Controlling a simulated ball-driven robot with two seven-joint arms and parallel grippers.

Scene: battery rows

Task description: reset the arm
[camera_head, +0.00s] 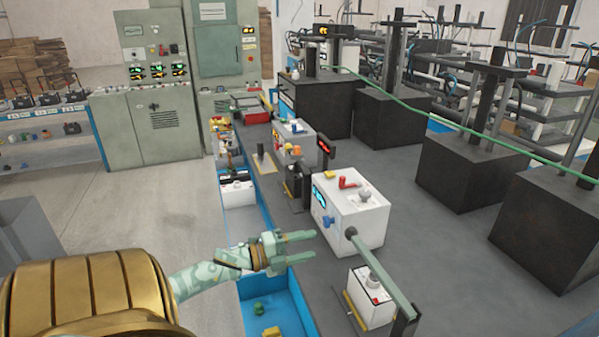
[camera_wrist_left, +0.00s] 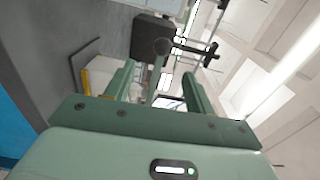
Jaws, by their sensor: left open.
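My left gripper (camera_head: 300,243) reaches in from the lower left of the head view. It is open and empty, its two green fingers pointing right, above or close to the blue tray edge and left of a white box-shaped unit. In the left wrist view my left gripper (camera_wrist_left: 160,85) shows two green fingers spread apart with nothing held between them. My right gripper is in neither view.
The white unit (camera_head: 352,235) with a red handle stands on the grey bench, right of the fingers. A smaller white battery (camera_head: 371,298) stands in front. A blue tray (camera_head: 290,318) holds small parts. Black blocks (camera_head: 463,165) stand right; floor at left is clear.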

